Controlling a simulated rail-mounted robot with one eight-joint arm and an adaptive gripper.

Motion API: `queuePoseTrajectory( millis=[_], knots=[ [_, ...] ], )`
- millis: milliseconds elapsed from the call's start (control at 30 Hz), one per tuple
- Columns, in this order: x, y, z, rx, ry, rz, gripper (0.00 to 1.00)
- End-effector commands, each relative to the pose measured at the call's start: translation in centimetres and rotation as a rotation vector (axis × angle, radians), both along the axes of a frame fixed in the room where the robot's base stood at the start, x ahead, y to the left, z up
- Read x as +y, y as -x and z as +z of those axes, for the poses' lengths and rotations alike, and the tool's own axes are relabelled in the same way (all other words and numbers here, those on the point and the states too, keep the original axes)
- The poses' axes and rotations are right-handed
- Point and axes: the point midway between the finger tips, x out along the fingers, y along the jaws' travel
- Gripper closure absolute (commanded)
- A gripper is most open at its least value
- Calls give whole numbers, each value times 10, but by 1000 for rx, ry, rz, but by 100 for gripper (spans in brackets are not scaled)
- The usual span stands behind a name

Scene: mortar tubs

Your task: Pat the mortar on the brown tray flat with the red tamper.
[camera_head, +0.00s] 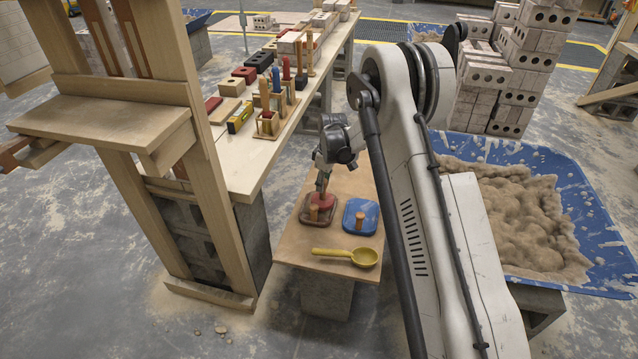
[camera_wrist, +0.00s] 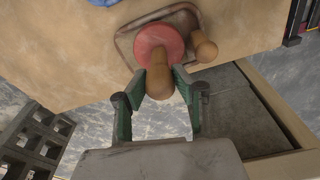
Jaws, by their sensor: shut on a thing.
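The brown tray (camera_head: 306,219) lies on the small wooden table, and it also shows in the wrist view (camera_wrist: 124,42). My gripper (camera_wrist: 160,84) is shut on the wooden handle of the red tamper (camera_wrist: 160,42). The tamper's red disc is over the brown tray; it also shows in the head view (camera_head: 327,201). I cannot tell whether the disc touches the mortar, which is hidden beneath it. A separate wooden peg or handle (camera_wrist: 203,47) stands on the tray beside the disc.
A blue tray (camera_head: 360,229) with a wooden handle lies right of the brown tray. A yellow ladle (camera_head: 347,256) lies in front. A long bench (camera_head: 237,158) with tools and bricks stands at left. A blue-lined tub of mortar (camera_head: 512,215) is at right.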

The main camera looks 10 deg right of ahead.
Motion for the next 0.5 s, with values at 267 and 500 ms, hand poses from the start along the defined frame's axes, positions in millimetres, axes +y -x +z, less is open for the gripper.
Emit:
queuePoseTrajectory(
  millis=[267, 500],
  knots=[
    [0, 0, 0, 0, 0, 0, 100],
    [1, 0, -5, 0, 0, 0, 100]
  ],
)
